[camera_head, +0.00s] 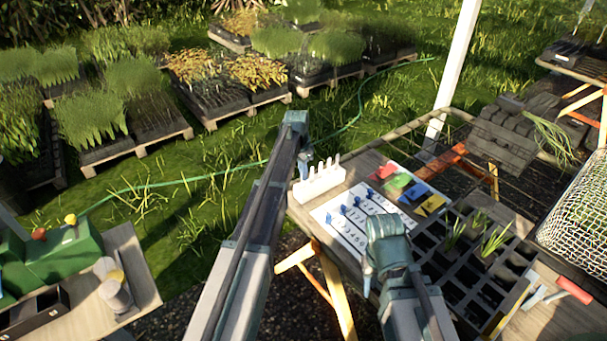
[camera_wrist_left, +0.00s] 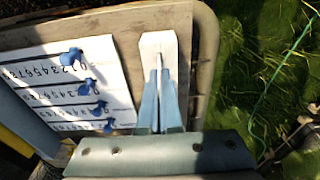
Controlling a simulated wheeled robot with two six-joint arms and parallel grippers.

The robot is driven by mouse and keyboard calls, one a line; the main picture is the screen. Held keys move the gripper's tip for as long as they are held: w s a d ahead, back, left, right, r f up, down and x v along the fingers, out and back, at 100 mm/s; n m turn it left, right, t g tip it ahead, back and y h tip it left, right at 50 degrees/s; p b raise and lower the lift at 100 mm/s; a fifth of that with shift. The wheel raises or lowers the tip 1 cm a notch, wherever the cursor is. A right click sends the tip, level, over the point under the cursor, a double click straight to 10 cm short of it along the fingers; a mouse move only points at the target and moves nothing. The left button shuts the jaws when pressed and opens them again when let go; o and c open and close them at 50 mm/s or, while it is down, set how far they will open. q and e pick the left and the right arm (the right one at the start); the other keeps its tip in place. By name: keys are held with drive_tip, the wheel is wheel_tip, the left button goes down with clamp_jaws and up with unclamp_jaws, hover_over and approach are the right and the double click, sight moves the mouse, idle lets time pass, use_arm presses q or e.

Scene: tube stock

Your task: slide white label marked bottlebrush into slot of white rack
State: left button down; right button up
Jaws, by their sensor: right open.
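The white rack (camera_head: 318,186) stands on the table's far left edge, with several white upright pieces in it. In the left wrist view the rack (camera_wrist_left: 150,42) lies lengthwise under my fingers. My left gripper (camera_head: 303,168) is low over the rack's left end. In the left wrist view its fingers (camera_wrist_left: 158,75) are close together on a thin white strip, seen edge-on, which appears to be the white label (camera_wrist_left: 159,62). Its marking cannot be read, and I cannot tell whether it touches a slot. My right gripper (camera_head: 369,275) is open, pointing down near the number board.
A white number board (camera_head: 322,214) with blue pegs (camera_wrist_left: 88,87) lies beside the rack. Coloured cards (camera_head: 414,192) and a black cell tray (camera_head: 462,270) are to the right. A green box (camera_head: 75,252) stands on another table at left. Grass lies beyond the table edge.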

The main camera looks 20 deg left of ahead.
use_arm(q)
drive_tip(key=shift+f+b, duration=0.8)
drive_tip(key=shift+f, duration=0.1)
drive_tip(key=shift+f+b, duration=0.3)
drive_tip(key=c, duration=1)
unclamp_jaws()
drive_tip(key=shift+r, duration=0.15)
drive_tip(key=r+p, duration=0.9)
drive_tip(key=s+a+r+p, duration=0.1)
drive_tip(key=r+p, duration=0.3)
drive_tip(key=p, duration=0.1)
drive_tip(key=shift+s+r, duration=0.1)
drive_tip(key=shift+r, duration=0.2)
drive_tip(key=shift+d, duration=0.1)
